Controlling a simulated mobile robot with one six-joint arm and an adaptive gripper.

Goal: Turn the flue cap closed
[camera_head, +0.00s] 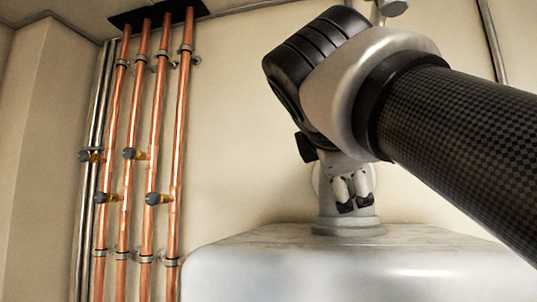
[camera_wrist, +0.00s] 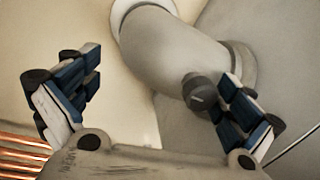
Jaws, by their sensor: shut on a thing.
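A grey flue pipe bends in an elbow, seen large in the wrist view (camera_wrist: 165,50); in the head view its lower part and collar (camera_head: 349,228) rise from the top of a white tank. A small dark round cap with a slot (camera_wrist: 200,92), which I take for the flue cap, sits on the pipe. My gripper (camera_head: 350,195) is at the pipe just above the tank, and it hides the cap in the head view. In the wrist view its fingers (camera_wrist: 158,98) stand wide apart, the right one against the cap. The left finger's contact is not clear.
The white tank (camera_head: 340,270) fills the lower right of the head view. Several vertical copper pipes (camera_head: 150,130) with dark-handled valves run up the wall at left. The wall between pipes and arm is bare.

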